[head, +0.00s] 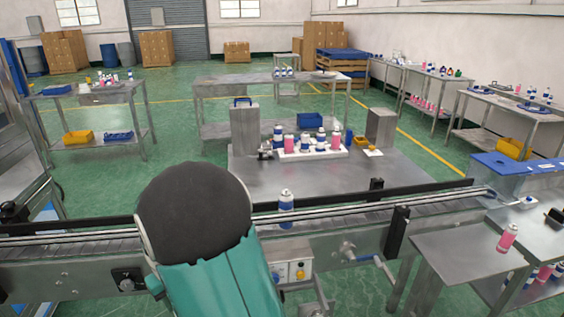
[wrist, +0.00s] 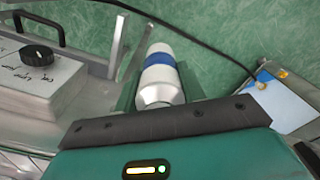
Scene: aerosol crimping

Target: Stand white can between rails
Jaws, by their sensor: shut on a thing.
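A white can with a blue band (wrist: 162,75) is between the green fingers of my gripper (wrist: 158,80) in the wrist view. My gripper is shut on it, and green floor shows beyond the can. In the head view my teal and black arm covers part of the conveyor; the gripper and the held can are hidden there. The conveyor (head: 100,243) runs across the picture with a dark back rail (head: 345,195) and a pale front rail (head: 350,213). Another white can with a blue band (head: 286,201) stands upright on the conveyor, right of my arm.
A grey control box with a black knob (wrist: 38,65) is left of the held can. Behind the conveyor, a steel table (head: 245,173) bears several pink and white-blue cans. A pink can (head: 507,238) stands on the right side table (head: 455,255). A black post (head: 397,232) rises at the conveyor's front.

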